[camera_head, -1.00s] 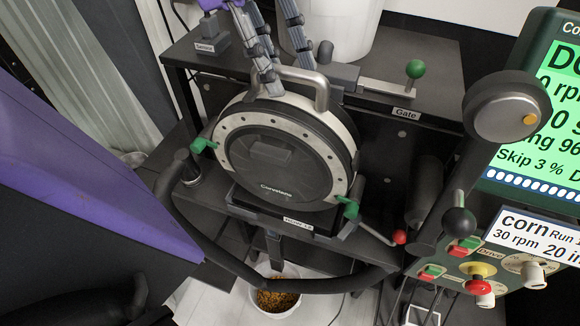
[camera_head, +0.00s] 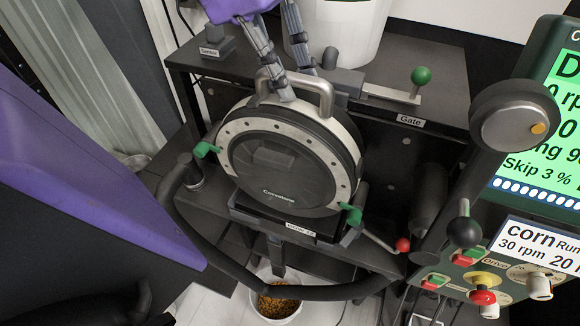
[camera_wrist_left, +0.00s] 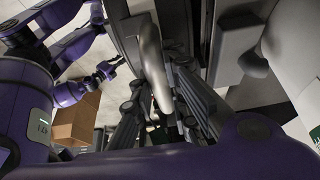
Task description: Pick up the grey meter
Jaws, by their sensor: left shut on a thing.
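The grey meter (camera_head: 285,165) is a round, drum-like housing with a dark face plate, a pale bolted rim and a metal bar handle (camera_head: 326,98) on top. It stands upright in a dark cradle on the stand in the head view. My left gripper (camera_head: 292,82) comes from above and is shut on the handle, with one finger on each side of the bar. The handle (camera_wrist_left: 153,65) also shows in the left wrist view, between the dark fingers (camera_wrist_left: 160,115). The fingers hide part of the bar.
Green clamp levers (camera_head: 206,149) (camera_head: 352,215) sit at both sides of the meter. A shelf with a green-knobbed gate lever (camera_head: 420,76) and a white bucket (camera_head: 340,35) is behind. A control console (camera_head: 540,200) stands at right. A seed bowl (camera_head: 277,302) is below.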

